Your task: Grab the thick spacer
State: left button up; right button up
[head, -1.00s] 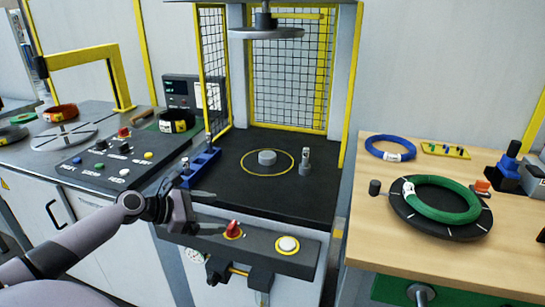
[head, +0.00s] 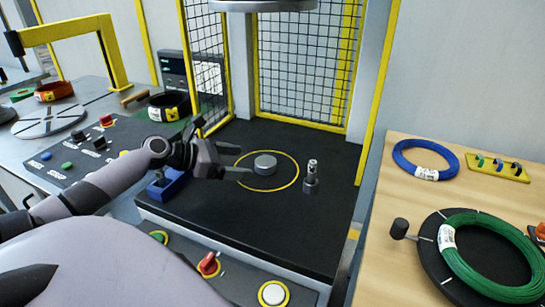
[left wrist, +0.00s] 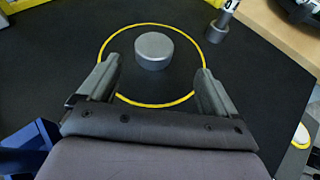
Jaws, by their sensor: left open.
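A short, thick grey cylinder (head: 265,164), which looks like the thick spacer, stands inside a yellow ring on the black press bed (head: 300,232). It also shows in the left wrist view (left wrist: 154,51), beyond the fingertips and roughly centred between them. My left gripper (head: 222,150) is open and empty, just left of the cylinder and apart from it. In the left wrist view its two fingers (left wrist: 156,76) reach over the near part of the ring. My right gripper is not in view.
A small upright grey post (head: 311,178) stands right of the ring. A blue holder (head: 168,187) sits at the bed's left edge. Mesh guards (head: 300,75) close the back and left, and a round plate (head: 262,5) hangs above. A green coil (head: 490,252) lies at right.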

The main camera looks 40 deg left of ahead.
aim_at(262, 162)
pick_arm(q)
jog(key=shift+x, duration=0.85)
jog(key=shift+w+a+b+x, duration=0.1)
jog(key=shift+a+b+x, duration=0.1)
jog(key=shift+x, duration=0.8)
jog(key=shift+w+a+b+x, duration=0.15)
jog(key=shift+b+x, duration=0.05)
jog(key=shift+x, duration=0.8)
jog(key=shift+w+d+f, duration=0.15)
jog(key=shift+w+d, duration=0.15)
jog(key=shift+w, duration=0.3)
jog(key=c, duration=1.3)
jog(key=shift+o, duration=0.2)
